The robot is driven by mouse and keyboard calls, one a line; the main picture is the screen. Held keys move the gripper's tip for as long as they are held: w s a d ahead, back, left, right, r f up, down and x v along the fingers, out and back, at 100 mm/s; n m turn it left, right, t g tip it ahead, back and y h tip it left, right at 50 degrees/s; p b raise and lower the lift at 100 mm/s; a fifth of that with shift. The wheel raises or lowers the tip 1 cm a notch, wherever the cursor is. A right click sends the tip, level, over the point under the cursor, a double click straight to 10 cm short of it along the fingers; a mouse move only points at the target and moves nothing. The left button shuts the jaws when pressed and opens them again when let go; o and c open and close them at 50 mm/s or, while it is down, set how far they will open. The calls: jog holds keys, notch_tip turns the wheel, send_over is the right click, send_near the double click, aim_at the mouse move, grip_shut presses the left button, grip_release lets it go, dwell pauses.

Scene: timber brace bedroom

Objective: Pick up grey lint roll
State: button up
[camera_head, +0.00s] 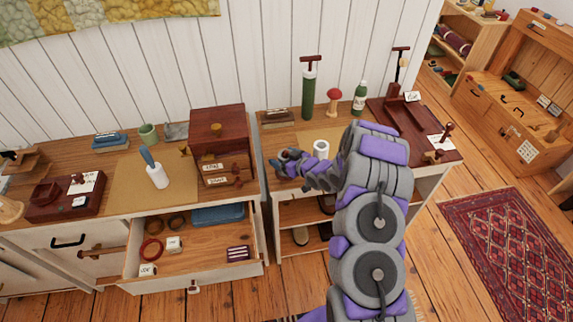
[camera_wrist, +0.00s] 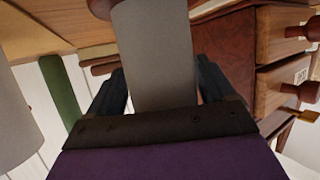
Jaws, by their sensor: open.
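My gripper (camera_head: 284,164) is over the front left of the right-hand cabinet top. It also shows in the wrist view (camera_wrist: 160,86), open, with its two dark fingers apart. A plain grey cylinder (camera_wrist: 155,50), which looks like the grey lint roll, stands between the fingers in the wrist view. Its lower part in that picture is hidden behind my gripper's body. I cannot tell whether the fingers touch it. In the head view my gripper hides most of this spot.
A white roll (camera_head: 321,149) stands just right of my gripper. A dark-red drawer box (camera_head: 218,125) is to its left; a green cylinder (camera_head: 309,95) is behind. Another white roll with a blue handle (camera_head: 157,176) stands left, above an open drawer (camera_head: 200,262).

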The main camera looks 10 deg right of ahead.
jog(key=shift+a, duration=0.3)
jog(key=c, duration=0.6)
jog(key=shift+d, duration=0.15)
jog(key=c, duration=0.5)
jog(key=shift+o, duration=0.2)
jog(key=shift+r, duration=0.15)
